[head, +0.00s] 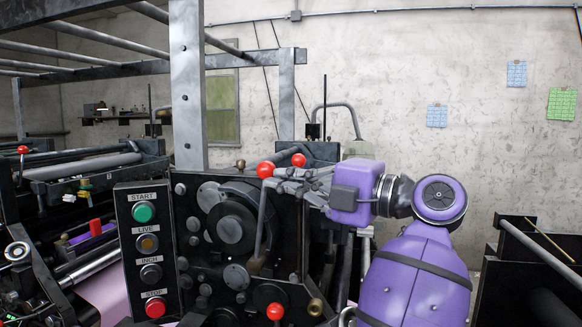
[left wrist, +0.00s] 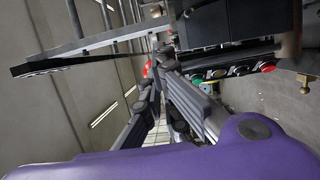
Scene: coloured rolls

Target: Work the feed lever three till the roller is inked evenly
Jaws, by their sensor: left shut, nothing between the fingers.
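A lever with a red ball knob (head: 265,169) stands upright on the black machine panel, its grey rod running down to a pivot. No number shows on it, so I cannot tell if it is lever three. My left gripper (head: 280,182) is shut and empty, its fingertips right by this knob; I cannot tell if they touch it. In the left wrist view a red ball (left wrist: 147,68) shows just beyond the fingers (left wrist: 158,72). A metal roller (head: 90,271) lies at lower left above a pink sheet; its ink cover cannot be judged. My right gripper is out of view.
A control box (head: 150,250) with START, LIVE, INCH and STOP buttons stands left of the lever. Other red knobs sit behind (head: 298,159) and below (head: 275,311) it. A steel post (head: 187,90) rises behind the panel.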

